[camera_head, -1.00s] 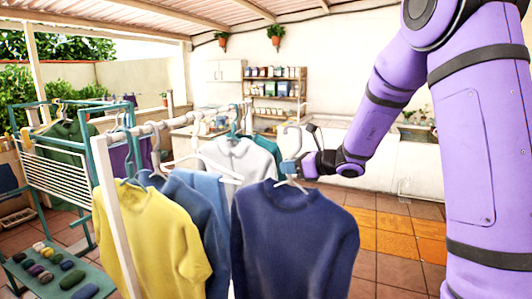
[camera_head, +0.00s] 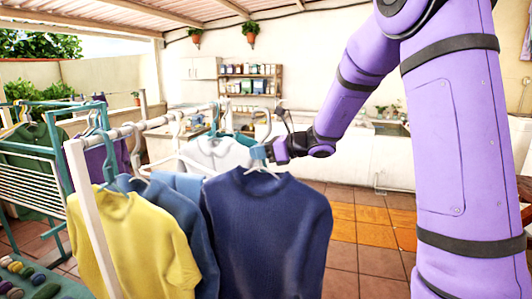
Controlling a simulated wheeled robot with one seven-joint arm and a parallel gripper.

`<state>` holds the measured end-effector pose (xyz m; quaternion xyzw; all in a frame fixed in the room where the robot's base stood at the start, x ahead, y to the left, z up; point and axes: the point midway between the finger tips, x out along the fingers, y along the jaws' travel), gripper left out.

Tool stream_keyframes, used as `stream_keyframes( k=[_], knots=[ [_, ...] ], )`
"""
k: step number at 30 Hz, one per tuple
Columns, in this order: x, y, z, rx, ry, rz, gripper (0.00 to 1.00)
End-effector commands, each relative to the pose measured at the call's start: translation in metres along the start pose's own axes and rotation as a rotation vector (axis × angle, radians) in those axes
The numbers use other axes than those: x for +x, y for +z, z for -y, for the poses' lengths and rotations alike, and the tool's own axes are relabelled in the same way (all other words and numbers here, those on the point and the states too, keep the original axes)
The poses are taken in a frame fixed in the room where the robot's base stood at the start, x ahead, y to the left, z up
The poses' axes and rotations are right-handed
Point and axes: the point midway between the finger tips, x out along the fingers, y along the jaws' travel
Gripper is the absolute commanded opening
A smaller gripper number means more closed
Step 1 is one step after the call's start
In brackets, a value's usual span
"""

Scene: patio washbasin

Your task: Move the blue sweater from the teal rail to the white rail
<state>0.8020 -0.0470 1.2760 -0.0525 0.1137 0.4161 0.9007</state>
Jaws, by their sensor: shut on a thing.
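The blue sweater (camera_head: 268,235), dark navy, hangs upright on a white hanger (camera_head: 262,118). My gripper (camera_head: 262,153) is shut on this hanger just below its hook. The white rail (camera_head: 150,124) runs from the front left towards the back. The sweater is to the right of this rail, and its hook appears apart from the bar. The teal rail (camera_head: 57,160) stands at the far left. It bears a green garment (camera_head: 35,140) and a purple one (camera_head: 108,157), partly hidden by the white rail.
A yellow sweater (camera_head: 130,245), a medium-blue one (camera_head: 198,225), a light-blue garment (camera_head: 182,184) and a white one (camera_head: 215,152) hang at the white rail. Coloured rolls (camera_head: 45,291) lie at lower left. The tiled floor (camera_head: 350,260) at right is clear.

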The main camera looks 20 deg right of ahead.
Motion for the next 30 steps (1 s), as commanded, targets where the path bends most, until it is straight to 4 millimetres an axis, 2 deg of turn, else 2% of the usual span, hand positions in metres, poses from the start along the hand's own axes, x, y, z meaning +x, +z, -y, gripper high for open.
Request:
stream_keyframes(
  k=[30],
  knots=[
    [0.147,0.034,-0.001,-0.002,0.003,0.000,0.00]
  ],
)
